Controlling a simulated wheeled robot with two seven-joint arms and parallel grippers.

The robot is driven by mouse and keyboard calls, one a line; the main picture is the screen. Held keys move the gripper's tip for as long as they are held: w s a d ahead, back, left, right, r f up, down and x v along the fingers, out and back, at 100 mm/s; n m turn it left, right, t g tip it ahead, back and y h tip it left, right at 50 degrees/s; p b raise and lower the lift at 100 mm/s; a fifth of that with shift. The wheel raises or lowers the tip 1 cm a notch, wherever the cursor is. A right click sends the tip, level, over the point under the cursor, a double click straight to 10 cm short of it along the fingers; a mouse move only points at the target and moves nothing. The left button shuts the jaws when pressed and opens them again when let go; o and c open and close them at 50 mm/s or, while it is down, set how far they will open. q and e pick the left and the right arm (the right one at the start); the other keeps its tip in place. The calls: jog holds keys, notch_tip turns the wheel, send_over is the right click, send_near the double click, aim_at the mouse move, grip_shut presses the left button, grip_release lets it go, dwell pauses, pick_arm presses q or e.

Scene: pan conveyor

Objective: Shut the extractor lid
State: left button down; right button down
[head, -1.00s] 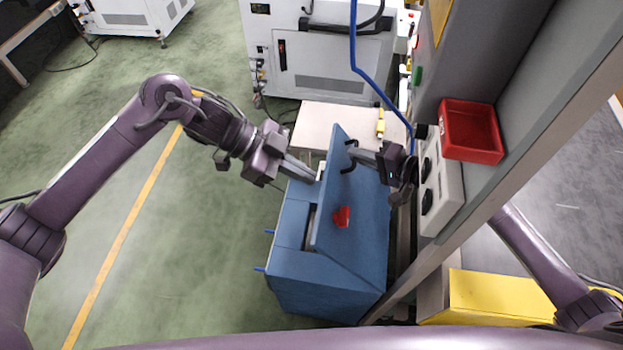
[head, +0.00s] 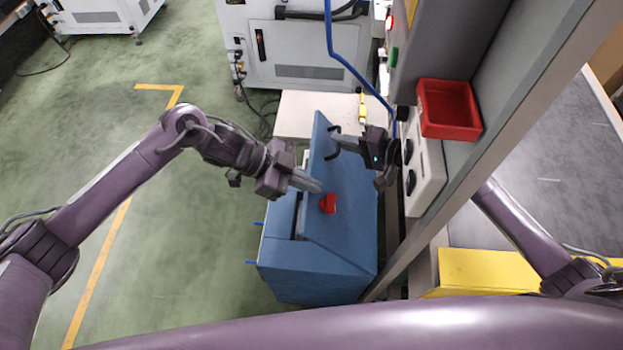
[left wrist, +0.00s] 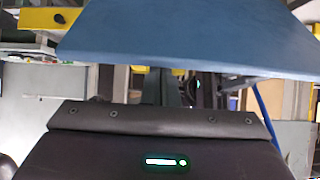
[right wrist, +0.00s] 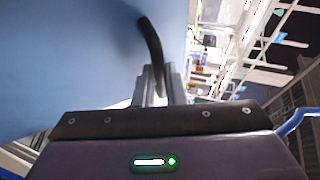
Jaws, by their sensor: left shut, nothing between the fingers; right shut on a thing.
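The extractor is a blue box (head: 285,278) below my arms. Its blue lid (head: 345,215) stands raised at a tilt, with a red part (head: 327,203) on its face and a dark curved handle (head: 332,152) near its far end. My right gripper (head: 336,139) is shut on the handle; in the right wrist view the handle (right wrist: 150,42) runs down to the fingers (right wrist: 155,85). My left gripper (head: 317,187) is shut and empty beside the lid's left edge, close to the red part. The lid (left wrist: 190,40) fills the upper left wrist view. I cannot tell whether the left fingers touch it.
A grey post and panel with a red bin (head: 447,110) and a white switch box (head: 425,170) stand close on the right. A yellow box (head: 485,272) is at lower right. A blue hose (head: 340,60) hangs behind. Green floor lies open on the left.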

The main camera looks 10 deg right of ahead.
pick_arm(q)
jog(key=shift+a, duration=0.1)
pick_arm(e)
jog(key=shift+w+r, duration=0.2)
jog(key=shift+r, duration=0.2)
jog(key=shift+w, duration=0.2)
jog(key=c, duration=1.5)
grip_release()
jog(key=shift+s+d, duration=0.1)
jog(key=shift+s, duration=0.1)
jog(key=shift+c, duration=0.2)
pick_arm(q)
jog(key=shift+w+a+f+h, duration=0.2)
jog(key=shift+a+f+h, duration=0.2)
jog(key=shift+a+f, duration=0.35)
pick_arm(e)
jog(key=shift+o, duration=0.3)
jog(key=shift+s+f, duration=0.15)
jog(key=shift+f, duration=0.05)
pick_arm(q)
jog(key=shift+r, duration=0.15)
